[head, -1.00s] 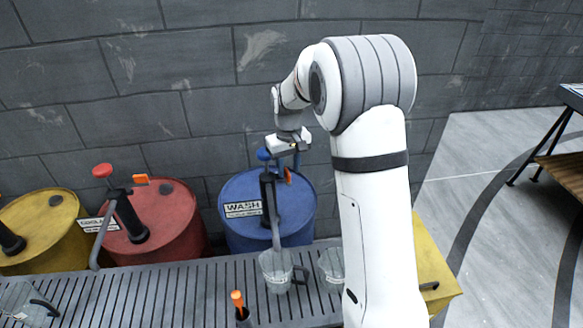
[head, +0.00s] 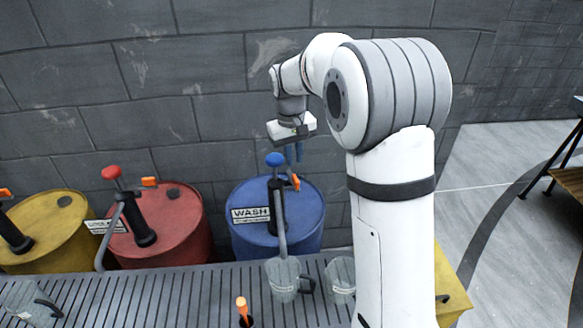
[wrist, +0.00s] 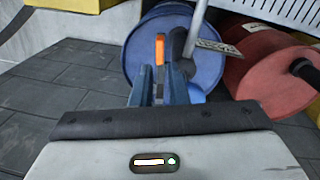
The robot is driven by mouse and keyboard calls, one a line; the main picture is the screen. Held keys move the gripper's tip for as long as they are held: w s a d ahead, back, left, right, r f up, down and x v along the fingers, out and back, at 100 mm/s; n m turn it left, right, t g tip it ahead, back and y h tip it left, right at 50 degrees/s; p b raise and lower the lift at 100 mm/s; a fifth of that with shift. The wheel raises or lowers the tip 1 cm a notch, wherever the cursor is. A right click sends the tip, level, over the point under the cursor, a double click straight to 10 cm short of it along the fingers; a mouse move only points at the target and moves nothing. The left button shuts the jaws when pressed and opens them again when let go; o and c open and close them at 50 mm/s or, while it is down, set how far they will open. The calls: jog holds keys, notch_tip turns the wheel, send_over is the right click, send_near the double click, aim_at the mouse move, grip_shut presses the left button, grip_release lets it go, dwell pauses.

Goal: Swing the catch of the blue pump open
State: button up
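The blue pump stands on the blue drum (head: 305,215) marked WASH, with a blue knob (head: 275,159) and a grey spout. Its orange catch (head: 295,182) sticks out on the right, below knob height. In the wrist view the orange catch (wrist: 160,50) shows beyond my fingertips, roughly in line with the gap between them. My gripper (head: 296,153) hangs above and slightly right of the knob, fingers down, apart from the catch. In the wrist view its blue fingers (wrist: 161,88) stand apart with nothing seen between them.
A red drum (head: 185,225) and a yellow drum (head: 55,235) with similar pumps stand to the left. A slatted grey bench (head: 180,295) in front holds a jug (head: 283,280) under the blue pump's spout. A block wall stands close behind.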

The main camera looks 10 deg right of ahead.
jog(key=s+a+t+h+b, duration=0.1)
jog(key=s+a, duration=0.1)
jog(key=a, duration=0.1)
jog(key=s+a+m+t+h+b, duration=0.1)
jog(key=a+t, duration=0.1)
jog(key=a, duration=0.1)
jog(key=s+a+m+t+h+b, duration=0.1)
jog(key=s+a+h, duration=0.1)
jog(key=a, duration=0.1)
jog(key=shift+s+a+t+b, duration=0.2)
jog(key=shift+s+t+b, duration=0.1)
jog(key=shift+s+b, duration=0.1)
grip_shut()
jog(key=w+d+f+p, duration=0.2)
jog(key=w+d+f, duration=0.3)
jog(key=d+f, duration=0.2)
jog(key=shift+f+t, duration=0.35)
jog(key=shift+t, duration=0.05)
